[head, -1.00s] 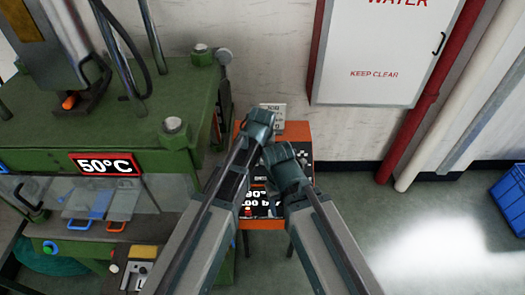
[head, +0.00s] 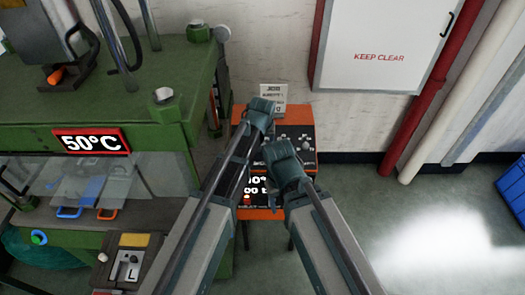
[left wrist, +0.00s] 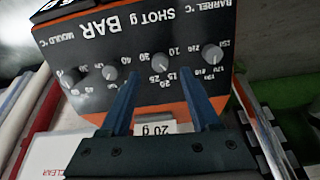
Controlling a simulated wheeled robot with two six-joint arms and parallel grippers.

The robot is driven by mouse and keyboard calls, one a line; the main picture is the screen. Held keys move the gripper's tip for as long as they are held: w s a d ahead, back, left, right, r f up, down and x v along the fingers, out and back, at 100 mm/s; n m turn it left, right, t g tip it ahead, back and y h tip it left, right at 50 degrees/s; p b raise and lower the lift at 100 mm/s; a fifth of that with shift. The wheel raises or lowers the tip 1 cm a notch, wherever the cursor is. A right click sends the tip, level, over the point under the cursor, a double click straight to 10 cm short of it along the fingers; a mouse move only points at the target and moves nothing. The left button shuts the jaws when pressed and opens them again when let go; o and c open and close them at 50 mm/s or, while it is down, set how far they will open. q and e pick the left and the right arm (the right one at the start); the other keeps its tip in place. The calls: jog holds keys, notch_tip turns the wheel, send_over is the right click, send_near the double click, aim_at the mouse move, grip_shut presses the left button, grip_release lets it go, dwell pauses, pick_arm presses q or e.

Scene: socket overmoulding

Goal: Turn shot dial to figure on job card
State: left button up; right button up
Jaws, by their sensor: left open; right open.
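The orange control box (head: 297,113) with a black dial panel stands beside the green press in the head view. In the left wrist view its panel shows several grey dials, and the shot dial (left wrist: 161,60) is one of the middle ones. My left gripper (left wrist: 160,75) is open, with its blue fingertips on either side of this dial; I cannot tell whether they touch it. The pointer is too small to read. The job card (head: 273,98) stands behind the box; it reads 20 g in the left wrist view (left wrist: 155,128). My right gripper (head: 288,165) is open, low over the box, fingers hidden.
The green press (head: 120,115) with a 50°C display (head: 91,141) fills the left side. A white KEEP CLEAR cabinet (head: 378,45) and a red pipe (head: 420,105) are on the wall. A blue crate (head: 514,187) stands far right.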

aim_at(263, 146)
pick_arm(q)
jog(key=b+x, duration=0.3)
jog(key=x, duration=0.2)
jog(key=shift+b, duration=0.3)
grip_shut()
